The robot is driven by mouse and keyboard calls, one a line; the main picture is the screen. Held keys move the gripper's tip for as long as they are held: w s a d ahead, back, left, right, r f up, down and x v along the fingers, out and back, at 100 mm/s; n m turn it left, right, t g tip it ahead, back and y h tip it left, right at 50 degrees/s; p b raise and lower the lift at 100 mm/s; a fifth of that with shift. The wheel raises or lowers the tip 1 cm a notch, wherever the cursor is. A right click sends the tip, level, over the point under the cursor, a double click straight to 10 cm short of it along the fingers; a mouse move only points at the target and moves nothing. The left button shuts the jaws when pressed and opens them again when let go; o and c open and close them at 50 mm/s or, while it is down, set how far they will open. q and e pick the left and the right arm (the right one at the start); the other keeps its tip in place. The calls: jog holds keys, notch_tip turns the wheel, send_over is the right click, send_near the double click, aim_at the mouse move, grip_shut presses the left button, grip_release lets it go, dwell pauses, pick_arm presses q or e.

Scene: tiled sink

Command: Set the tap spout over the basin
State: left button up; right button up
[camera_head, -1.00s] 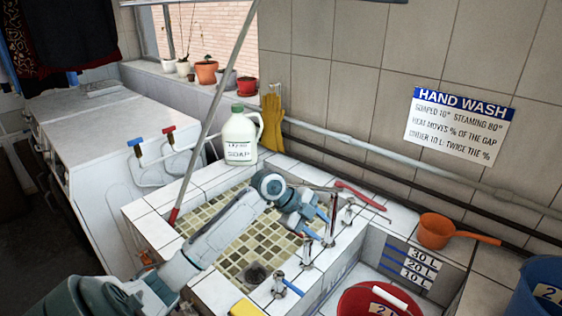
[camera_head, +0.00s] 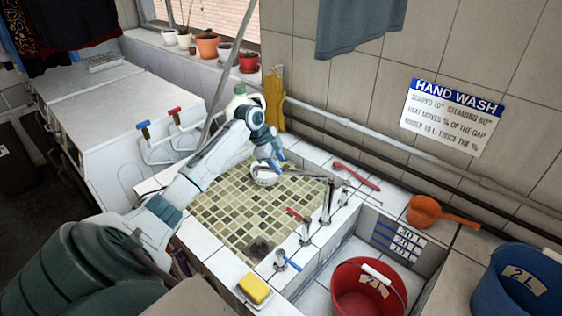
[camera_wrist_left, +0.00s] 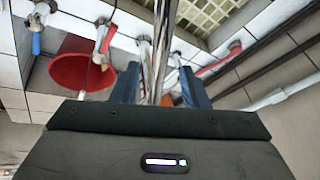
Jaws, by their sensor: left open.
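The chrome tap spout (camera_head: 305,176) reaches left from its upright on the basin's right rim, out above the tiled basin (camera_head: 225,215). My left gripper (camera_head: 271,158) is at the spout's left end, above the far part of the basin. In the left wrist view a chrome pipe (camera_wrist_left: 160,45), apparently the spout, runs between the two blue fingers of the gripper (camera_wrist_left: 157,85). The fingers are open, with gaps visible beside the pipe. Whether either finger touches it cannot be told. The spout's tip is partly hidden by the gripper. My right gripper is not in view.
Taps with a red lever (camera_head: 298,215) and a blue lever (camera_head: 288,262) stand on the rim. A yellow sponge (camera_head: 255,288) lies near the front. A red bucket (camera_head: 368,290) stands in the right-hand trough. A soap jug (camera_head: 240,92) is partly hidden behind my arm.

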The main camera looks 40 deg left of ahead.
pick_arm(q)
jog(key=shift+p+x, duration=0.35)
jog(key=shift+x, duration=1.05)
grip_shut()
jog(key=shift+w, duration=0.1)
